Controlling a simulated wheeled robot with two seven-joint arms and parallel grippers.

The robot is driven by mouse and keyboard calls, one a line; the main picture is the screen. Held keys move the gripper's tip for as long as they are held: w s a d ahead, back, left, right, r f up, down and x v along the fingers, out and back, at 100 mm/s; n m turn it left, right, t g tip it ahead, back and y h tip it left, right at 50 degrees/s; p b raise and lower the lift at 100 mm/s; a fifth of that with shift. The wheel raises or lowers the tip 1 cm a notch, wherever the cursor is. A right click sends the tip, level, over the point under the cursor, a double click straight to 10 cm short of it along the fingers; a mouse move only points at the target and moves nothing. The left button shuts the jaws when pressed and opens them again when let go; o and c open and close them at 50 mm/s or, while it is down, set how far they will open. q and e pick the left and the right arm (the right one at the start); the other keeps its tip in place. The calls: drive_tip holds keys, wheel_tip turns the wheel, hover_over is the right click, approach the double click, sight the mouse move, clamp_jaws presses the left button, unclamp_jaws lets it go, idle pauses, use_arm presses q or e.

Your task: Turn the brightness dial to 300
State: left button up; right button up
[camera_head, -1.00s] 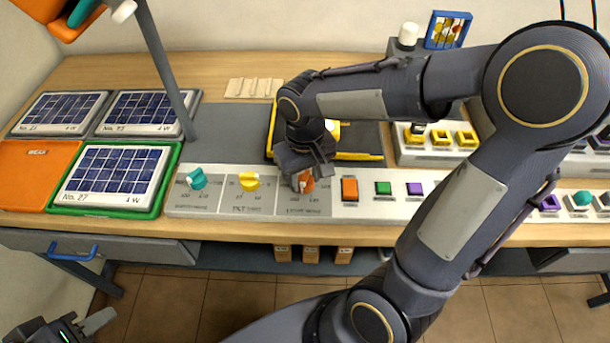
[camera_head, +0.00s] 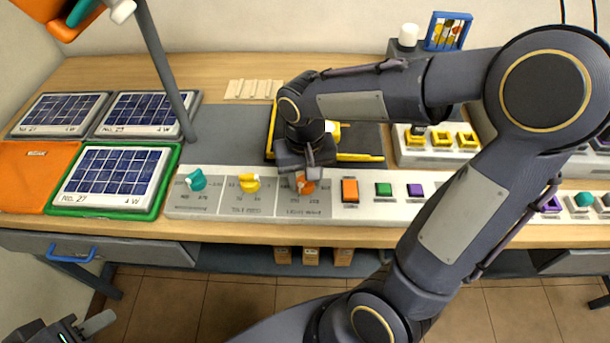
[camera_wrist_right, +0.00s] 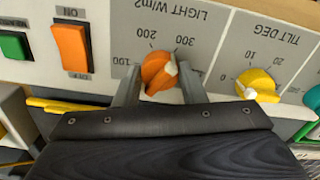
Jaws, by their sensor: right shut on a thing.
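The brightness dial is an orange knob labelled LIGHT W/m2 (camera_wrist_right: 158,72), on the white console's right-hand grey panel. It also shows in the head view (camera_head: 306,186), partly covered by my right gripper (camera_head: 302,180). In the right wrist view, upside down, my right gripper (camera_wrist_right: 160,90) has one finger on each side of the knob and is shut on it. The knob's white mark lies on the side facing the 300 label (camera_wrist_right: 184,41); exact alignment is hard to tell. My left gripper (camera_head: 98,324) is partly in view at the bottom left, away from the console.
Beside the dial are a yellow TILT DEG dial (camera_head: 249,183), a teal dial (camera_head: 196,179) and an orange ON switch (camera_head: 350,190). A green button (camera_head: 383,189) stands further right.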

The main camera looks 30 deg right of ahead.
drive_tip(key=o, duration=1)
wheel_tip(320, 180, up, 8)
drive_tip(key=shift+f+p, duration=0.1)
drive_tip(key=shift+p, duration=0.3)
